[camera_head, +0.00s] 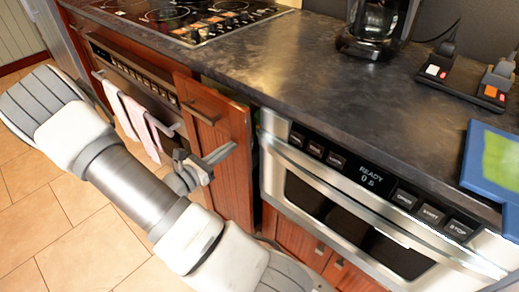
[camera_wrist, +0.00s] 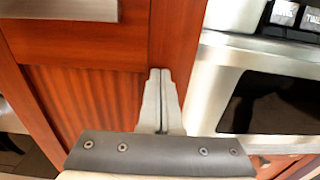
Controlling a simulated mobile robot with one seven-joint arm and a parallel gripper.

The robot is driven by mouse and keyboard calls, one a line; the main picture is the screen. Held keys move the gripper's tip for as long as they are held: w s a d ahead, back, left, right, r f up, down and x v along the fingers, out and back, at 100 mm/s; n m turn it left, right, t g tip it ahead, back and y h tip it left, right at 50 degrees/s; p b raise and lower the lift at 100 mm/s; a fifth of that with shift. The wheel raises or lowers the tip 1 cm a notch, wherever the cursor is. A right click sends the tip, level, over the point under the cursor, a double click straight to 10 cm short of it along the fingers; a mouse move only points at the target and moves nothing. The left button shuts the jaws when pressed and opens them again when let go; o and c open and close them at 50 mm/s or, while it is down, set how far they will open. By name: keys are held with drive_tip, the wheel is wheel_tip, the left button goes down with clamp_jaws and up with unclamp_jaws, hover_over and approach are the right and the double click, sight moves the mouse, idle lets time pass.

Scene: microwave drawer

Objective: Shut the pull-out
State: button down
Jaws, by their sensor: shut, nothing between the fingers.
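The wooden pull-out (camera_head: 233,122) is left of the microwave drawer, under the counter edge. Its front stands a little forward of the counter, with a dark gap along the top and right side. A metal handle (camera_head: 203,113) is near its top; part of it shows in the wrist view (camera_wrist: 70,10). My gripper (camera_head: 230,148) is shut and empty, in front of the panel below the handle. In the wrist view, my gripper's fingertips (camera_wrist: 160,74) are together before the right part of the wooden front (camera_wrist: 85,55). I cannot tell whether they touch it.
The stainless microwave drawer (camera_head: 375,198) is to the right and its display reads READY. An oven (camera_head: 130,75) with towels (camera_head: 130,115) on its handle is to the left. The dark counter (camera_head: 300,65) holds a coffee maker (camera_head: 378,28). Tiled floor (camera_head: 60,215) is open in front.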

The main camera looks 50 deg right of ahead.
drive_tip(key=d, duration=0.7)
drive_tip(key=shift+s, duration=0.25)
idle(0.6)
drive_tip(key=shift+a, duration=0.1)
drive_tip(key=a+p, duration=0.2)
drive_tip(key=a, duration=0.8)
drive_tip(key=shift+w, duration=0.3)
idle(0.5)
